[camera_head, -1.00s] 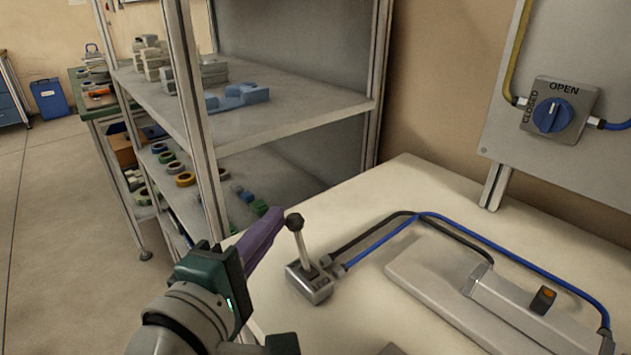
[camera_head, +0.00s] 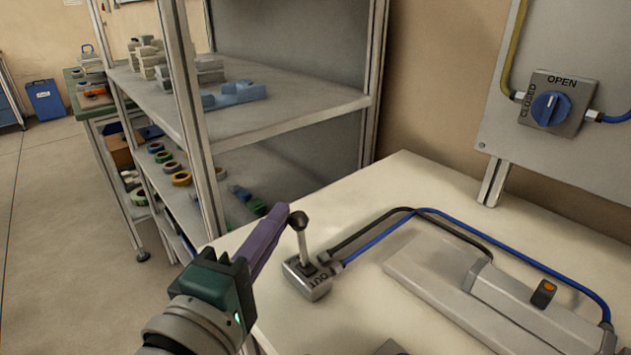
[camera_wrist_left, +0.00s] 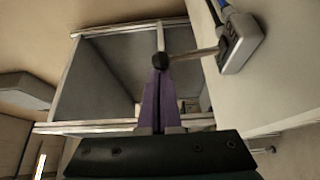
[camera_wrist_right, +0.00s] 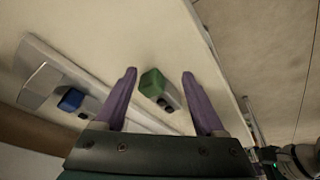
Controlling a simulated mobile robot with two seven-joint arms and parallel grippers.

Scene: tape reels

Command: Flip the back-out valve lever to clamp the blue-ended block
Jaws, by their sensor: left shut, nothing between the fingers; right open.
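The valve (camera_head: 307,281) is a small grey box marked OUT at the table's left edge. Its lever (camera_head: 303,245) stands nearly upright with a black ball knob (camera_head: 298,220). My left gripper (camera_head: 282,209) is shut and empty, its purple tips against or just beside the knob's left side. In the left wrist view the knob (camera_wrist_left: 160,61) sits right at the tips; contact is unclear. The blue-ended block (camera_wrist_right: 72,99) lies by a long grey fixture in the right wrist view. My right gripper (camera_wrist_right: 159,73) is open; a green-ended block (camera_wrist_right: 152,84) appears between its fingers.
A shelf rack (camera_head: 290,115) stands behind on the left. A panel carries an OPEN/CLOSED knob (camera_head: 550,108).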

